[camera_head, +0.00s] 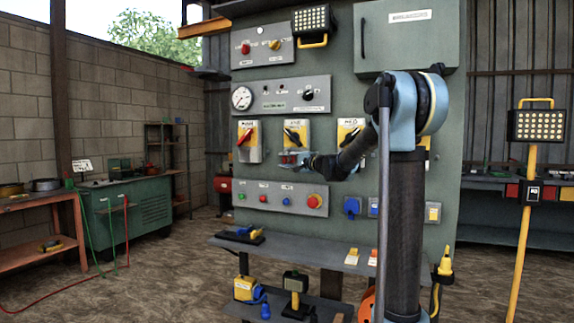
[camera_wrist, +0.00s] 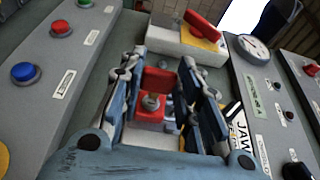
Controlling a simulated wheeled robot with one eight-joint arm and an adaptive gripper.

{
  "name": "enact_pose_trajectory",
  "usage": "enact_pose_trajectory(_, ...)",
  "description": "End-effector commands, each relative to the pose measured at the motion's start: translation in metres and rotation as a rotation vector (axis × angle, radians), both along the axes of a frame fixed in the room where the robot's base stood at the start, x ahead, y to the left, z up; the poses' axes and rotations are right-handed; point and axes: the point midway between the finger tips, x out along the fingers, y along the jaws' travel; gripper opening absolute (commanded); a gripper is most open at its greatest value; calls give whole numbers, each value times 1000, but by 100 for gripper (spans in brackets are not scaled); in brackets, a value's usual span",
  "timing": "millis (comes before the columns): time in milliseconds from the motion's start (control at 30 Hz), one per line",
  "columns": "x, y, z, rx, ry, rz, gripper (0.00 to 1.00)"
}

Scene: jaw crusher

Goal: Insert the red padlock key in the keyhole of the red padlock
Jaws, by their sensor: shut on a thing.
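My gripper (camera_head: 292,158) is in front of the control board, just below the middle yellow selector switch. In the wrist view its blue fingers (camera_wrist: 160,108) are shut on a small red piece, which I take to be the red padlock key (camera_wrist: 150,115). A round grey metal part shows on the red. More red (camera_wrist: 158,80) shows just beyond, between the fingers. It may be the red padlock, but its outline and keyhole are not clear. I cannot tell whether key and padlock touch.
A red-handled switch (camera_wrist: 202,25) on a white box stands beyond the fingers. The pressure gauge (camera_head: 242,98) panel is above and a push-button panel (camera_head: 280,198) below. A shelf (camera_head: 300,250) with small items juts out lower down.

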Motion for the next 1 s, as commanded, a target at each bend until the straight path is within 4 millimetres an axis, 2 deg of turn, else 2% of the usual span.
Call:
enact_pose_trajectory(500, 1, -1, 0, 0, 0, 0, 16)
enact_pose_trajectory(1000, 10, -4, 0, 0, 0, 0, 16)
